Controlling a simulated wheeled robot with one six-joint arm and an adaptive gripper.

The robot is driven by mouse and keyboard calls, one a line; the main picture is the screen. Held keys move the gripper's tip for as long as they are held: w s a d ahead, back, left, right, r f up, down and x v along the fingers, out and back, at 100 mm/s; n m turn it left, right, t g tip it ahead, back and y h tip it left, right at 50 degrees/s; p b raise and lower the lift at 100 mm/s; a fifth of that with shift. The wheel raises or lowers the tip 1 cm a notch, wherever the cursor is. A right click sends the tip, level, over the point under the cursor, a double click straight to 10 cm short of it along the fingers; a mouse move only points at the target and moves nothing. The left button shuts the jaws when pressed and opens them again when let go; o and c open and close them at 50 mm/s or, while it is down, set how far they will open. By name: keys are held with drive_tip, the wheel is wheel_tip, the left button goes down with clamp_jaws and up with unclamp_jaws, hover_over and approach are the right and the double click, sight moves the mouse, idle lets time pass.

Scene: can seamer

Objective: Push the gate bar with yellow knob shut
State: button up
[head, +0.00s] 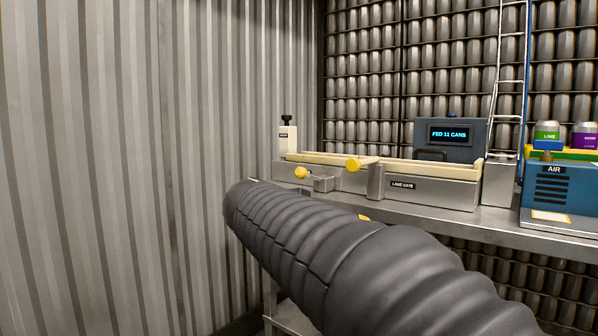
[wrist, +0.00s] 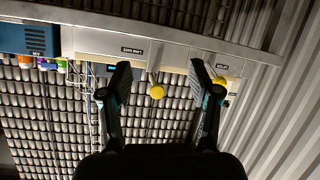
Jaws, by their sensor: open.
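The lane gate housing (head: 430,197) is a grey metal box with a cream top edge on the bench. A yellow knob (head: 352,165) stands at its left part; a second yellow knob (head: 301,173) sits further left on a small bracket. In the wrist view, which is turned over, one yellow knob (wrist: 157,91) on a short rod shows between the fingers of my gripper (wrist: 161,76). Another yellow knob (wrist: 220,81) shows beside the right finger. My gripper is open, with nothing seen held; contact cannot be told. My arm hides the gripper in the head view.
A blue AIR box (head: 553,190) with coloured cans on top stands at the right. A dark display (head: 449,134) reading FED 11 CANS stands behind the housing. A corrugated wall (head: 120,150) closes the left side. A third yellow spot (head: 364,217) shows just above my arm.

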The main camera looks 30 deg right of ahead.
sight(351, 164)
drive_tip(key=w+d+r+m+h, duration=0.4)
drive_tip(key=w+r+h, duration=0.15)
drive_tip(key=r, duration=0.35)
drive_tip(key=shift+t+y, duration=0.3)
drive_tip(key=shift+y, duration=0.15)
drive_tip(key=p+x, duration=0.1)
drive_tip(key=x, duration=0.6)
drive_tip(key=p+x, duration=0.1)
drive_tip(key=x, duration=0.6)
drive_tip(key=shift+w+a, duration=0.15)
drive_tip(key=shift+w, duration=0.1)
clamp_jaws()
drive_tip(key=shift+w, duration=0.1)
